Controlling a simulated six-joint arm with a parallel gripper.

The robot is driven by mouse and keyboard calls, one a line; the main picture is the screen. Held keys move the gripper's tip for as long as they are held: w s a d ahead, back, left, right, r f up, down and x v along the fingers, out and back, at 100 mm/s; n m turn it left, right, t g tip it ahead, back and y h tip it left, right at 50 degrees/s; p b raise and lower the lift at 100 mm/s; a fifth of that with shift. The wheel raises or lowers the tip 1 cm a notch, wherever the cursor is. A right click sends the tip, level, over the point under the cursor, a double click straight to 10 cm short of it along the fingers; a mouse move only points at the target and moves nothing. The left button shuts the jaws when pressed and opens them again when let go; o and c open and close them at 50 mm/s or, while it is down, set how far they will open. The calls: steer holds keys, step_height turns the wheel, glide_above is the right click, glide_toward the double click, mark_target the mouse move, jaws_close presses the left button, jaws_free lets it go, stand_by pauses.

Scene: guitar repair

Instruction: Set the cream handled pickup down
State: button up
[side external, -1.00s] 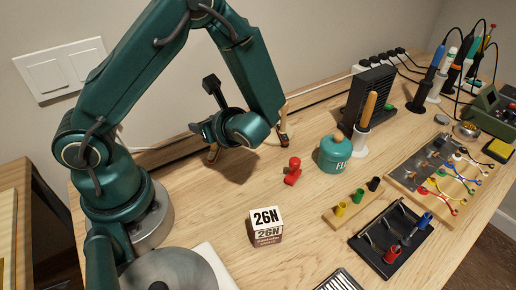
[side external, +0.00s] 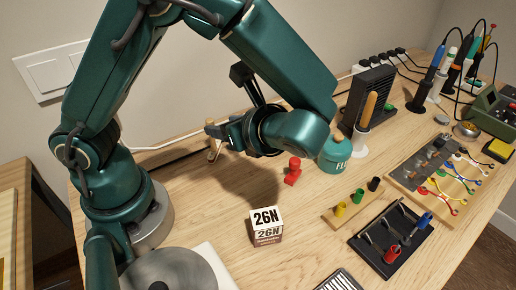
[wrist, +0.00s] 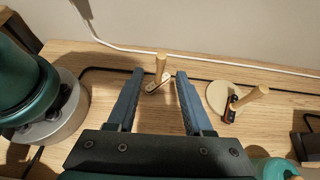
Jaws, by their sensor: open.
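The cream handled pickup (wrist: 152,86) is a small cream bar with dark dots and an upright wooden handle. In the wrist view it stands on the bench near the back cable. In the side view only its wooden handle (side external: 213,150) shows clearly, behind and below my gripper. My gripper (wrist: 160,74) is open, its two blue-grey fingers apart with the pickup showing between their tips. It hangs above the bench in the side view (side external: 213,129). I see no finger touching the pickup, though the height gap is hard to judge.
A round cream disc (wrist: 222,91) with a dark wooden-handled piece (wrist: 232,106) sits to the right in the wrist view. A red piece (side external: 293,173), teal bottle (side external: 334,156) and 26N box (side external: 266,227) stand on the bench. A black cable (wrist: 92,71) runs along the back.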

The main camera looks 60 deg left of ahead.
steer(key=s+d+r+n+t+h, duration=0.2)
steer(key=n+h, duration=0.4)
steer(key=n, duration=0.3)
steer(key=s+d+r+n+t+h, duration=0.2)
steer(key=s+r+n+t+h, duration=0.1)
steer(key=n+h, duration=0.3)
steer(key=n, duration=0.2)
steer(key=shift+r+n+t, duration=0.2)
steer(key=shift+n+t, duration=0.1)
steer(key=shift+n, duration=0.1)
steer(key=shift+d, duration=0.1)
